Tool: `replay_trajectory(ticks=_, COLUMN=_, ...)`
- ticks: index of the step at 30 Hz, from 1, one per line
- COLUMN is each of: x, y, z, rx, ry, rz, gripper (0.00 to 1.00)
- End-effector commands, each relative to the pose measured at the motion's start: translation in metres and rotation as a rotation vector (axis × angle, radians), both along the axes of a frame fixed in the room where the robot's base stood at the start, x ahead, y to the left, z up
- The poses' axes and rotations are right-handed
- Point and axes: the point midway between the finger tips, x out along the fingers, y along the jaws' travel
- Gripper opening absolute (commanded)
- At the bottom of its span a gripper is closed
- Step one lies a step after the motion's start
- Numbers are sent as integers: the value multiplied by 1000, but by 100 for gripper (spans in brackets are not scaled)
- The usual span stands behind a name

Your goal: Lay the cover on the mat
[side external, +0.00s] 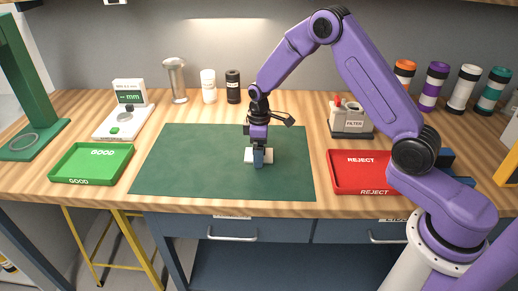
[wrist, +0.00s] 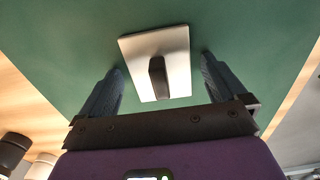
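The cover (wrist: 172,50) is a flat pale plate with a dark upright handle (wrist: 157,78) in its middle. In the side view the cover (side external: 250,156) appears to lie flat on the green mat (side external: 190,165), right of the mat's middle. My gripper (side external: 259,160) points down over it and hides part of the plate and the handle. In the wrist view my gripper is open, with its two fingers apart, one to each side of the handle and clear of it. Whether the fingertips touch the mat or plate cannot be told.
A green GOOD tray (side external: 92,163) stands left of the mat and a red REJECT tray (side external: 362,172) right of it. A gauge (side external: 125,110), a filter box (side external: 351,120) and several bottles stand behind. The rest of the mat is bare.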

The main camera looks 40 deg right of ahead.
Motion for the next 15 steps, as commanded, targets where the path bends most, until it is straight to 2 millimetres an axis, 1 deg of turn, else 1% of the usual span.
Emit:
replay_trajectory(ticks=5, x=0, y=0, z=1, rx=0, ry=0, rz=0, gripper=98)
replay_trajectory(ticks=8, x=0, y=0, z=6, rx=0, ry=-1, rz=0, gripper=98)
replay_trajectory(ticks=11, x=1, y=0, z=18, rx=1, ry=-4, rz=0, gripper=98)
replay_trajectory(ticks=15, x=1, y=0, z=45, rx=1, ry=-6, rz=0, gripper=98)
